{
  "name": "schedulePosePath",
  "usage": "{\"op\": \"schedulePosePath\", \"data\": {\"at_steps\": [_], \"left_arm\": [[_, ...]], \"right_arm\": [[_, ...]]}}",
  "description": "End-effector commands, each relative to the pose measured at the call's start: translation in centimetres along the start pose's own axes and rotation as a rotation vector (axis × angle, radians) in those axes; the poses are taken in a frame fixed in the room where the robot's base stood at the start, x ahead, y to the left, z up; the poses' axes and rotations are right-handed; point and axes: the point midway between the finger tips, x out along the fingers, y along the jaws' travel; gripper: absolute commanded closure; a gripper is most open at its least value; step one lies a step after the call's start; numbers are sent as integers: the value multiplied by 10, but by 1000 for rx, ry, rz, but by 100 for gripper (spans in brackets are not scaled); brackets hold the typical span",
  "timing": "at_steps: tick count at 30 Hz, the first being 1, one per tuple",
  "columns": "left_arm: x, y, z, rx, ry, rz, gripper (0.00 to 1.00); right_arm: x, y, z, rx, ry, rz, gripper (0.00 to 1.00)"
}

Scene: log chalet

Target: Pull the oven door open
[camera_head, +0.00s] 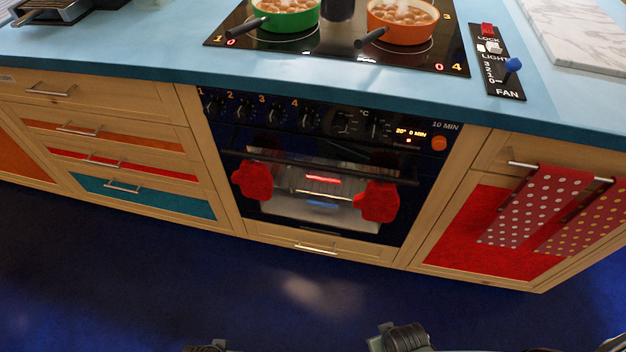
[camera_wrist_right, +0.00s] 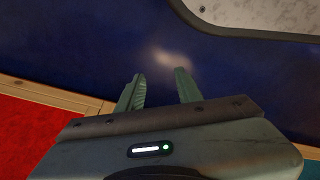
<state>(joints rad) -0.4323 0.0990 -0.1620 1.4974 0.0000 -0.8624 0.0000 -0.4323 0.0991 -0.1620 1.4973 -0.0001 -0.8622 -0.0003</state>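The black oven (camera_head: 222,192) is built into the wooden counter front, and its door looks shut. A dark bar handle (camera_head: 320,167) runs across the top of the door, above a lit window. Two red oven mitts hang at the handle, the left mitt (camera_head: 252,180) and the right mitt (camera_head: 379,201), each covering part of the door. My right gripper (camera_wrist_right: 160,88) is open and empty in the right wrist view, with blue floor behind its fingers. It is away from the oven handle. My left gripper does not show; only pieces of my arms show at the bottom edge of the head view.
A green pot (camera_head: 288,18) and an orange pot (camera_head: 402,27) stand on the hob (camera_head: 330,48) above. Dotted towels (camera_head: 530,205) hang from a rail at right. Drawers with bar handles (camera_head: 122,188) are at left. The blue floor (camera_head: 200,290) before the oven is clear.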

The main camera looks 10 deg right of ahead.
Motion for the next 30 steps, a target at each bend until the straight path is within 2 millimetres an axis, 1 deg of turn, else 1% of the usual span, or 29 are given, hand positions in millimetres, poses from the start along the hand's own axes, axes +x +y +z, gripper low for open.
{"op": "schedulePosePath", "data": {"at_steps": [1, 2, 3, 8, 11, 13, 14, 17, 18, 20, 21, 23, 24, 25, 27, 30], "left_arm": [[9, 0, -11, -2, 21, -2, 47], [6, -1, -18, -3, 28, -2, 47], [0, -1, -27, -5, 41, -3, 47], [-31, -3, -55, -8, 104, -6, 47], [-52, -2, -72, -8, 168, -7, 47], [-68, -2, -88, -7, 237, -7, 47], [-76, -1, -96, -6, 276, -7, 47], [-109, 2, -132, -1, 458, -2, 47], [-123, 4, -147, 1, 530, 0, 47], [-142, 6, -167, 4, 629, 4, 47], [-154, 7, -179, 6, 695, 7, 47], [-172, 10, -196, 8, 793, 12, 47], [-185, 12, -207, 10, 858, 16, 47], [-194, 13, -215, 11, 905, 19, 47], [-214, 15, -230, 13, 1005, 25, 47], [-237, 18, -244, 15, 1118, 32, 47]], "right_arm": [[9, 1, -12, 0, 22, 2, 64], [6, 1, -18, -1, 30, 3, 64], [0, 2, -28, -4, 43, 5, 64], [-29, 7, -62, -51, 118, 22, 64], [-47, 10, -88, -120, 200, 44, 64], [-61, 13, -113, -203, 286, 73, 64], [-68, 14, -127, -252, 336, 92, 64], [-99, 14, -190, -496, 561, 202, 64], [-114, 12, -214, -595, 647, 257, 64], [-134, 7, -244, -734, 763, 342, 64], [-148, 4, -263, -823, 836, 404, 64], [-168, -4, -289, -956, 943, 506, 64], [-182, -9, -304, -1043, 1010, 579, 64], [-192, -13, -314, -1105, 1057, 636, 64], [-214, -24, -332, -1234, 1157, 764, 64], [-238, -37, -347, -1370, 1263, 922, 64]]}}
